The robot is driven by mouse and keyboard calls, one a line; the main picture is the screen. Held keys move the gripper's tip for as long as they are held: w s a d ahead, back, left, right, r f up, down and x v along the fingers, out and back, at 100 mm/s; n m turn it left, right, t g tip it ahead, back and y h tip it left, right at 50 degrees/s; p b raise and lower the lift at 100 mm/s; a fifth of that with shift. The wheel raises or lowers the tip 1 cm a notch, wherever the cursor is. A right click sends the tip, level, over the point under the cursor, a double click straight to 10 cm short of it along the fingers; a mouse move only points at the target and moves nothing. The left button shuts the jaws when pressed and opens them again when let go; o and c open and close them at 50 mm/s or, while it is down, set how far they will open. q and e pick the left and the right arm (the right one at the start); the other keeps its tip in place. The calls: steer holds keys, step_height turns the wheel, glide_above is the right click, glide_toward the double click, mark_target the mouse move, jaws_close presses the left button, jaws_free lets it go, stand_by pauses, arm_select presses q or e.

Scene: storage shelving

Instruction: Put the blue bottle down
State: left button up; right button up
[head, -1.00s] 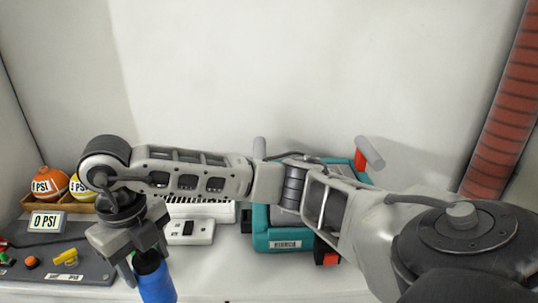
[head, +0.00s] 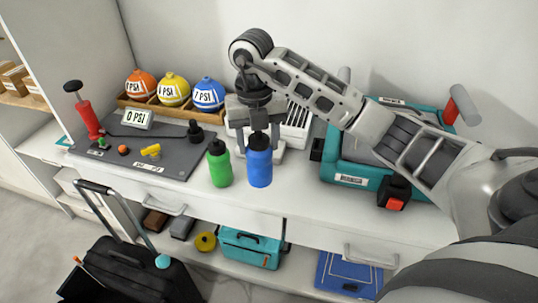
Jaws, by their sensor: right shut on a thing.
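The blue bottle (head: 260,167) is upright with a black cap, over the white counter just right of a green bottle (head: 219,165). My right gripper (head: 258,140) comes down from above and is shut on the blue bottle around its cap. The bottle's base appears at the counter surface; I cannot tell whether it touches. My left gripper does not show.
Left on the counter (head: 300,200) are a grey pump board (head: 185,165), a red hand pump (head: 86,118) and orange, yellow and blue balls (head: 207,93) in a tray. A teal case (head: 350,179) stands right. A black suitcase (head: 130,270) stands in front.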

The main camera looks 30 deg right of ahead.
steer(key=d+f, duration=0.2)
steer(key=f, duration=0.1)
steer(key=shift+w+d, duration=0.25)
steer(key=shift+w, duration=0.15)
steer(key=shift+w+d+f+p, duration=0.1)
steer(key=shift+d+f+p, duration=0.1)
steer(key=shift+f, duration=0.85)
steer(key=shift+d+f+p, duration=0.1)
steer(key=shift+f+p, duration=0.05)
steer(key=shift+f, duration=0.9)
steer(key=o, duration=1.5)
steer(key=shift+c, duration=0.2)
